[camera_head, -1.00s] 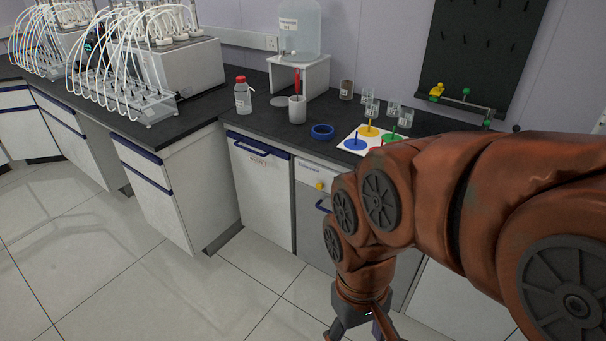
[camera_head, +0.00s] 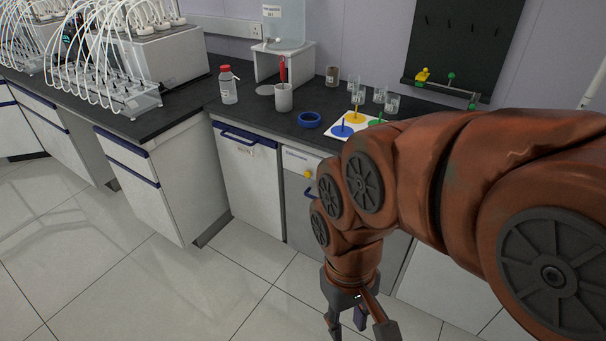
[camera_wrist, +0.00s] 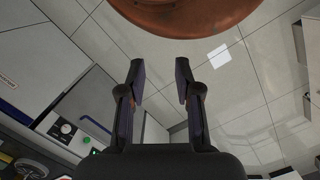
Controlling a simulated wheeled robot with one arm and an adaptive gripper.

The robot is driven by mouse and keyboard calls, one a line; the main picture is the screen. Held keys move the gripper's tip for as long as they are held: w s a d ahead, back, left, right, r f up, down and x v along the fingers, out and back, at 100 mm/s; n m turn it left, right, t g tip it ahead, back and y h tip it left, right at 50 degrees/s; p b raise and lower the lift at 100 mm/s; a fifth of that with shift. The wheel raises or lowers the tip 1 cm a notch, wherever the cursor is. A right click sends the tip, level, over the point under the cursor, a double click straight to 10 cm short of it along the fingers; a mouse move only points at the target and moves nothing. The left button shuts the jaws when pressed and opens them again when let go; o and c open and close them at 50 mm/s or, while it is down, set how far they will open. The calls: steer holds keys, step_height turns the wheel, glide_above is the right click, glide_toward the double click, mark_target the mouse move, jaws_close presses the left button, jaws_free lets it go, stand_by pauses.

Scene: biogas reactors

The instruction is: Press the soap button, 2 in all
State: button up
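I cannot make out a soap button in either view. My gripper (camera_head: 360,326) hangs low in front of the cabinets in the head view, pointing down, near the bottom edge. In the wrist view its two dark fingers (camera_wrist: 158,75) are well apart with nothing between them, so it is open and empty. A yellow knob (camera_head: 307,174) sits on the front panel of a white unit under the bench, above and left of my gripper. In the wrist view a panel with a dial (camera_wrist: 67,129) and a small green spot shows at lower left.
The tiled floor (camera_head: 120,270) at left is clear.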

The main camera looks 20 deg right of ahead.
jaws_close()
stand_by(1.2)
